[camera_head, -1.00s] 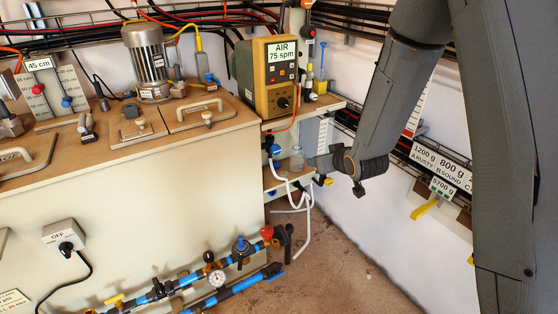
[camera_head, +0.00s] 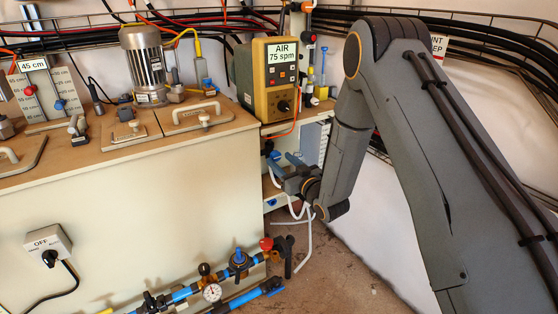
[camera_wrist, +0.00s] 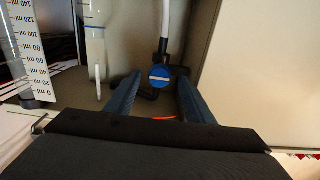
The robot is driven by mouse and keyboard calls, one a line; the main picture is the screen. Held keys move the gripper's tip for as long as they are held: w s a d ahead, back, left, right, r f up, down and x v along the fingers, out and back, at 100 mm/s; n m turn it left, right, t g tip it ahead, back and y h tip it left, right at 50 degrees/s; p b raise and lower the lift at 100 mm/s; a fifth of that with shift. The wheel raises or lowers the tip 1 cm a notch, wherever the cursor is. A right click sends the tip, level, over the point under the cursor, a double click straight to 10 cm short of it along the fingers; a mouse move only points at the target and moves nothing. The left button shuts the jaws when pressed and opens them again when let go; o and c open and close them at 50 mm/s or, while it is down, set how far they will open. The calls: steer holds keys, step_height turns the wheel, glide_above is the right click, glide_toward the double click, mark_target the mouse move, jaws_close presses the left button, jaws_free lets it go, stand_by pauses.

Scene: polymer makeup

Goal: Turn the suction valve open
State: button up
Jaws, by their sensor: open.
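In the wrist view a round blue valve knob (camera_wrist: 160,76) with a white stripe across its face lies between the tips of my gripper (camera_wrist: 158,88). The stripe runs roughly across the picture. A white hose (camera_wrist: 166,22) meets a dark fitting just above the knob. The two blue-grey fingers are apart, one on each side of the knob; I cannot tell whether they touch it. In the head view my gripper (camera_head: 283,161) is at the shelf unit beside the bench, fingers spread. No label naming the suction valve is readable.
The yellow air pump (camera_head: 275,78) sits above the gripper. Blue pipework (camera_head: 235,285) with a gauge runs low along the bench. Floor to its right is clear.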

steer(key=shift+x, duration=1.05)
steer(key=c, duration=1)
steer(key=shift+c, duration=0.2)
